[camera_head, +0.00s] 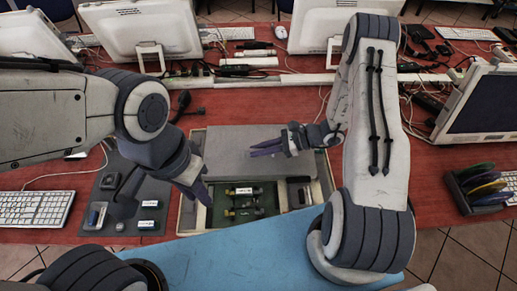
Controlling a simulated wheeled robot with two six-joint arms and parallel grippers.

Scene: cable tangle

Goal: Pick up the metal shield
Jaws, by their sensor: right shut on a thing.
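The metal shield (228,142) is a flat grey plate at the back of an open case (325,178) on the red desk. My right gripper (254,150) reaches in from the right and is shut on the shield, its fingers lying over the plate's middle. The exact contact is too small to see. My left gripper (203,188) is over the case's left edge, apart from the shield and left of a green circuit board (238,207) inside the case. Whether its fingers are open or shut is unclear.
A dark mat (92,218) with small labelled boxes (149,204) lies left of the case. A blue surface (240,262) is in front. Monitors (150,28) and cables stand behind. A rack of coloured discs (482,186) is at the right.

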